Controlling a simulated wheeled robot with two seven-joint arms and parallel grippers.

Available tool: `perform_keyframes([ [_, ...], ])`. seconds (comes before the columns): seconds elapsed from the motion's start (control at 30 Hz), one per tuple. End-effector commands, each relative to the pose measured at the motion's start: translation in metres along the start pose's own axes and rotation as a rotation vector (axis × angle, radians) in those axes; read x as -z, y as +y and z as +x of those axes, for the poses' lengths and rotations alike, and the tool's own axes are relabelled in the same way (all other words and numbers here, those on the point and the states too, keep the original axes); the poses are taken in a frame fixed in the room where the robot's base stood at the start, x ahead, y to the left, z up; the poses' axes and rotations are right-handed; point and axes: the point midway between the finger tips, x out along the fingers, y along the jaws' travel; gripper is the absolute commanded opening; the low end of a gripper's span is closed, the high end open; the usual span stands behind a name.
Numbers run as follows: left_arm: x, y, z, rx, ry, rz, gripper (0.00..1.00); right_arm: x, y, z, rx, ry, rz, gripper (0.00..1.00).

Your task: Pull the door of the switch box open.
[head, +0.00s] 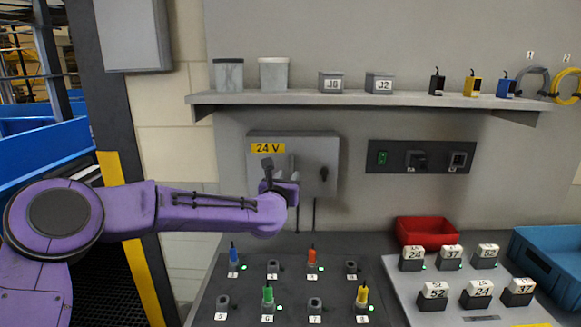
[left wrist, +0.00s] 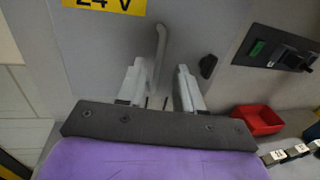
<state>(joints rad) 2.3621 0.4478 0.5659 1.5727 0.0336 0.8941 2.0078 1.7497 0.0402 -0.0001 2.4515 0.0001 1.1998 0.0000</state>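The switch box (head: 312,150) is a grey wall box with a yellow 24 V label (head: 268,148). Its door looks closed, and a dark knob (head: 323,173) sits at its right. My left gripper (head: 280,172) is in front of the lower middle of the door. In the left wrist view, the door (left wrist: 100,45) fills the upper middle, with a pale grey upright handle (left wrist: 161,45). The two fingers of my left gripper (left wrist: 158,84) are apart, with the handle's lower part appearing between them; contact cannot be told. My right gripper is not in view.
A shelf (head: 360,98) with tubs and small boxes runs above the switch box. A black switch panel (head: 420,157) is to its right. Below are a bench with several coloured plugs, a red bin (head: 427,232) and a blue crate (head: 550,268).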

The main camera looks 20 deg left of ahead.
Motion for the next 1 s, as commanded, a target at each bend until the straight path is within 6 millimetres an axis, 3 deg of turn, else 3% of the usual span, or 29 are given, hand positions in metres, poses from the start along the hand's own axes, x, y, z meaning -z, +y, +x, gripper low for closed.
perform_keyframes([
  [0.03,-0.002,0.0,0.011,-0.001,0.003,0.002,0.36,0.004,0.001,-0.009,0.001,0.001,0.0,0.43],
  [0.2,0.0,0.001,0.032,-0.002,0.002,0.001,0.36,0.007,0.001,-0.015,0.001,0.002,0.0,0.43],
  [0.53,0.002,0.002,0.037,-0.002,0.002,0.0,0.36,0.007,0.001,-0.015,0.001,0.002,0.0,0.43],
  [0.63,0.002,0.002,0.037,-0.002,0.002,0.0,0.03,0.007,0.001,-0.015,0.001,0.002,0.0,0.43],
  [0.67,0.002,0.002,0.037,-0.002,0.002,0.0,0.0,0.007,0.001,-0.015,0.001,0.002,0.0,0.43],
  [1.0,0.002,0.002,0.037,-0.002,0.002,0.0,0.0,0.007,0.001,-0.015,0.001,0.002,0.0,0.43],
])
